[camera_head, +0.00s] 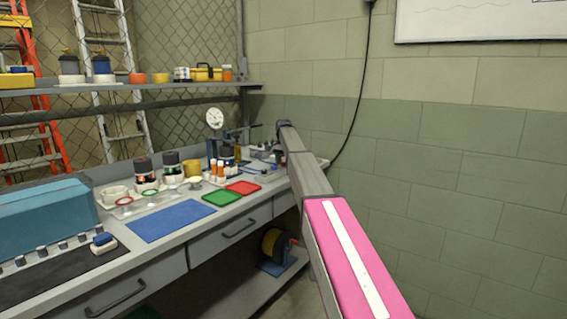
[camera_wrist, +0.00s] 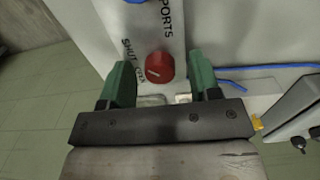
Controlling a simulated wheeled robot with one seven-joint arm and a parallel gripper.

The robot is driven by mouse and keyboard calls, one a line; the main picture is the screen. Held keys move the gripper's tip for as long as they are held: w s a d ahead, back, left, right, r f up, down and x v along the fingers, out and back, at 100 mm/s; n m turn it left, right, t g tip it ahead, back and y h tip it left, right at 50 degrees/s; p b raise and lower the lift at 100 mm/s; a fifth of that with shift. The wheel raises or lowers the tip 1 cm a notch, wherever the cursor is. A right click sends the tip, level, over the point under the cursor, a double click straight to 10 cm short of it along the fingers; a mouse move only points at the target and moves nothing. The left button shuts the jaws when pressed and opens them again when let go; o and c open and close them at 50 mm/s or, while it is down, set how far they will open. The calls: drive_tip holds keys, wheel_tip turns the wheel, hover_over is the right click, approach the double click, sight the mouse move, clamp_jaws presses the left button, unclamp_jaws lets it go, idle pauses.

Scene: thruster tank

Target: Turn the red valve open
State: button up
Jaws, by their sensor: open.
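The red valve (camera_wrist: 159,67) is a round knob with a pale pointer line, on a light panel in the wrist view. Lettering beside it includes "SHUT"; another word near it is hard to read. My gripper (camera_wrist: 160,77) is open, with its two green fingers on either side of the knob in the picture. The knob appears between the fingertips, with gaps to both; I cannot tell how far off it is in depth. In the head view, my arm reaches away toward the back of the workbench; the valve and gripper cannot be made out there.
A blue cable (camera_wrist: 250,69) runs to the right of the valve. The workbench (camera_head: 110,278) holds a blue mat (camera_head: 170,221), green tray (camera_head: 221,198), red tray (camera_head: 243,188) and several bottles left of my arm. A block wall (camera_head: 470,190) stands to the right.

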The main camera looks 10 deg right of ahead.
drive_tip(key=c, duration=0.9)
drive_tip(key=shift+n, duration=0.3)
drive_tip(key=n, duration=1.3)
drive_tip(key=shift+n, duration=2.1)
